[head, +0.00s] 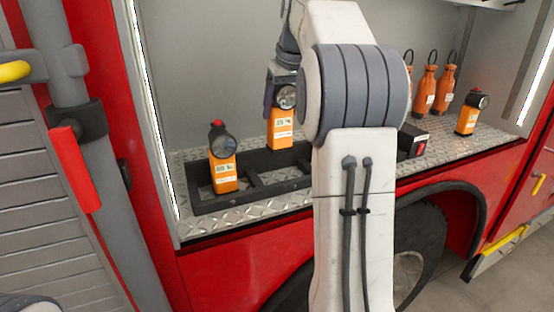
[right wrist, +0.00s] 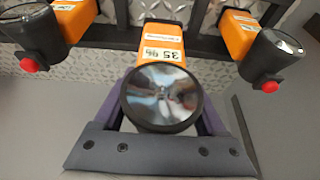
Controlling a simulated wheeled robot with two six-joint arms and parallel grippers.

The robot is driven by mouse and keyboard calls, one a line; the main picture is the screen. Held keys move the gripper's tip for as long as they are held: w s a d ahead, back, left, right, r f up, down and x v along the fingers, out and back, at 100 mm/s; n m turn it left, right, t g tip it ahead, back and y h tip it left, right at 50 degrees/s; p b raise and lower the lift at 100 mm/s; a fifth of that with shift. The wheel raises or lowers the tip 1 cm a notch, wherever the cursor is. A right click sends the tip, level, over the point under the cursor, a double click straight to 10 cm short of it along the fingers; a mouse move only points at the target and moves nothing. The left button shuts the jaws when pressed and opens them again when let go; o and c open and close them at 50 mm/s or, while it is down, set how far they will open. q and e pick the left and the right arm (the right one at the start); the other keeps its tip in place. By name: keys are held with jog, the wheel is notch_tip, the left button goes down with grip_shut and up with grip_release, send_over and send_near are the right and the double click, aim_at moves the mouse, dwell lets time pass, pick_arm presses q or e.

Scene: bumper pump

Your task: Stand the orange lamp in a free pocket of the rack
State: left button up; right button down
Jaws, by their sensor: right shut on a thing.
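The orange lamp (head: 281,130), with a dark round head and a white label, is upright in my right gripper (head: 283,88). The gripper is shut on it near the head. In the right wrist view the lamp's lens (right wrist: 162,95) lies between the purple-grey fingers (right wrist: 165,120). In the head view its base shows at the back part of the black rack (head: 205,207); I cannot tell whether it touches. Another orange lamp (head: 222,172) stands in the rack's left end. The rack's right part is hidden behind my arm. My left gripper is not in view.
In the right wrist view, lamps flank the held one on the left (right wrist: 42,42) and right (right wrist: 268,52). A further lamp (head: 468,118), several orange bottles (head: 428,92) and a dark box (head: 411,142) stand on the shelf's right. The compartment's back wall (head: 210,60) rises behind the rack.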

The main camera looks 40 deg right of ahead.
aim_at(283, 141)
jog(key=f, duration=0.4)
jog(key=shift+s+d+f, duration=0.15)
jog(key=shift+d+f, duration=0.15)
jog(key=shift+d, duration=0.05)
notch_tip(283, 141, down, 4)
jog(key=shift+r, duration=0.1)
jog(key=shift+f, duration=0.2)
jog(key=shift+f, duration=0.2)
grip_release()
jog(key=shift+s, duration=0.1)
jog(key=shift+r, duration=0.1)
